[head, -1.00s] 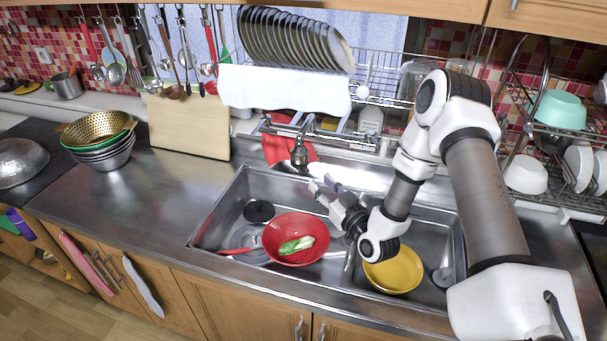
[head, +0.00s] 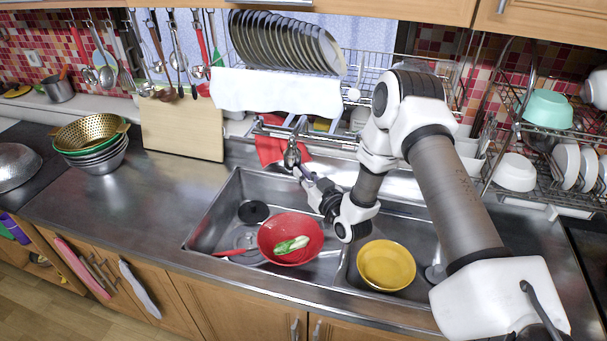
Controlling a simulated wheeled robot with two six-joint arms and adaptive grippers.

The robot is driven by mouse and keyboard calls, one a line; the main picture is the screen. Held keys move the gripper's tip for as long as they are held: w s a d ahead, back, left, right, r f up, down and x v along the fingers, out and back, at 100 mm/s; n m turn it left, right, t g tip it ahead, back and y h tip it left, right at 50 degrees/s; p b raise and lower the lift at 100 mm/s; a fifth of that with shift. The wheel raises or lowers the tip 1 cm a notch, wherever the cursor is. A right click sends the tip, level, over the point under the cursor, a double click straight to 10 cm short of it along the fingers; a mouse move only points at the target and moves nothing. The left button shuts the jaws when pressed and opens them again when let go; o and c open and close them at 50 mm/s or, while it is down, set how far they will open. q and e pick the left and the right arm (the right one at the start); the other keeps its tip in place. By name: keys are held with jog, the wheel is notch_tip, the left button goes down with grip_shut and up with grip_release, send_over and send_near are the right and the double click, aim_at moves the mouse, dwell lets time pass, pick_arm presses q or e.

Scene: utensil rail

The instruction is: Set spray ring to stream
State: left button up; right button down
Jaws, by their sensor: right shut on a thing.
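The metal faucet (head: 292,152) stands at the back of the sink, with its spray head pointing down. The spray ring is too small to make out. My right gripper (head: 304,173) reaches in from the right over the sink. Its fingers are shut at the lower end of the spray head, in contact with it, and partly cover it. Whether the spray is set to stream cannot be seen. My left gripper is not in view.
A red bowl (head: 305,231) with a green vegetable (head: 292,245) lies in the left basin. A yellow bowl (head: 387,274) lies in the right basin. A dish rack (head: 366,72) with plates hangs above the faucet.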

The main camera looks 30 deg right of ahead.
aim_at(290, 168)
jog(key=shift+f, duration=0.1)
jog(key=a+m+h+b, duration=0.1)
jog(key=h+b, duration=0.1)
jog(key=m+g+h+b, duration=0.1)
jog(key=m+h+b, duration=0.1)
jog(key=b, duration=0.1)
jog(key=a+m+h+b, duration=0.1)
jog(key=h+b, duration=0.1)
jog(key=h, duration=0.1)
jog(key=shift+w+a+f+m+g+b, duration=0.2)
jog(key=shift+w+a+m+g+b, duration=0.1)
jog(key=shift+w+m+g, duration=0.1)
jog(key=h, duration=0.1)
jog(key=m+g+h+b, duration=0.1)
jog(key=a+m+g+h, duration=0.1)
jog(key=shift+w+r+b, duration=0.15)
jog(key=shift+w+b, duration=0.1)
jog(key=shift+b, duration=0.05)
jog(key=shift+w+a+r+m+g+h+b, duration=0.1)
jog(key=shift+m+g+h+b, duration=0.05)
jog(key=shift+m+g+h, duration=0.3)
jog(key=shift+w+a+f+m+g+h+b, duration=0.1)
jog(key=shift+m+g+h+b, duration=0.05)
jog(key=shift+m+g+h, duration=0.35)
jog(key=shift+w+a+r+m+g+h+b, duration=0.15)
jog(key=shift+m+g+h, duration=0.15)
jog(key=shift+h, duration=0.25)
jog(key=shift+d, duration=0.1)
